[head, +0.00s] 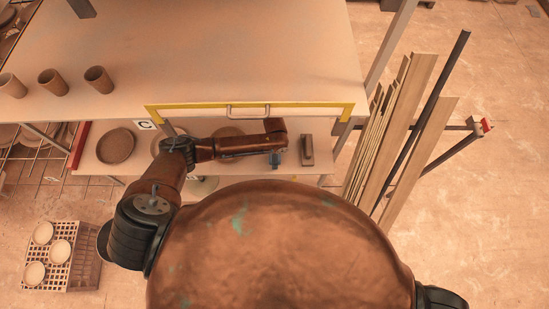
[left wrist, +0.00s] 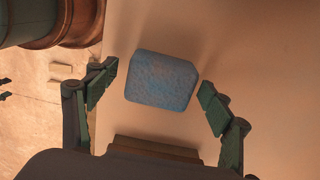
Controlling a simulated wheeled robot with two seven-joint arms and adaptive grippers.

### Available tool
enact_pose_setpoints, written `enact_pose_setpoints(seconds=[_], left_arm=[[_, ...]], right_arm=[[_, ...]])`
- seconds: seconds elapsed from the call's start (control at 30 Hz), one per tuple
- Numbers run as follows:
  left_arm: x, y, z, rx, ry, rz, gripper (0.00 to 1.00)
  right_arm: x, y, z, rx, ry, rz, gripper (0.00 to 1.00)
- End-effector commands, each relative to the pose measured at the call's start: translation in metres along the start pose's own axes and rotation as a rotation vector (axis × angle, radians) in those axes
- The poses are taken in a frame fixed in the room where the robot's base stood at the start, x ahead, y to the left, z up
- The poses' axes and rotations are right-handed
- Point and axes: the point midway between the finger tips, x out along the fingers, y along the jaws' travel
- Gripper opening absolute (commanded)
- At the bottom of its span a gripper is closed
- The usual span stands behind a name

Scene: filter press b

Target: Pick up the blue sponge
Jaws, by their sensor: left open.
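The blue sponge (left wrist: 161,80) lies on a pale shelf surface in the left wrist view. It is a rounded block. My left gripper (left wrist: 158,88) is open, with one finger on each side of the sponge and a gap to both. In the head view my left gripper (head: 278,158) is over the lower shelf, below the table's front edge, and is small and partly hidden by my arm. I cannot make out the sponge in the head view. My right gripper is not in view.
A brown block (left wrist: 155,150) lies close to the sponge; a similar block (head: 308,150) is right of my gripper. The tabletop (head: 215,50) with a yellow-edged front overhangs the shelf. Plates (head: 116,146) stand left. Long boards (head: 400,120) lean at the right.

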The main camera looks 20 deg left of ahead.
Motion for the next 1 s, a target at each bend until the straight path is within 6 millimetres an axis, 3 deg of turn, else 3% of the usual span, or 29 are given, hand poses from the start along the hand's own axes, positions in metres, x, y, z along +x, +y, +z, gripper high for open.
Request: enact_pose_setpoints(seconds=[0.2, 0.77, 1.0], left_arm=[[-0.0018, -0.0004, -0.0002, 0.000, 0.001, -0.001, 0.73], [-0.0014, -0.0001, -0.0001, 0.000, 0.000, 0.000, 0.35], [-0.0017, 0.0001, 0.0000, 0.000, 0.000, 0.000, 0.35]], right_arm=[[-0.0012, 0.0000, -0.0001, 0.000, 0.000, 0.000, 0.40], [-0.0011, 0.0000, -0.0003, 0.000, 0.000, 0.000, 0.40], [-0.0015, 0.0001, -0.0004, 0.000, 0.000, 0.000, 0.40]])
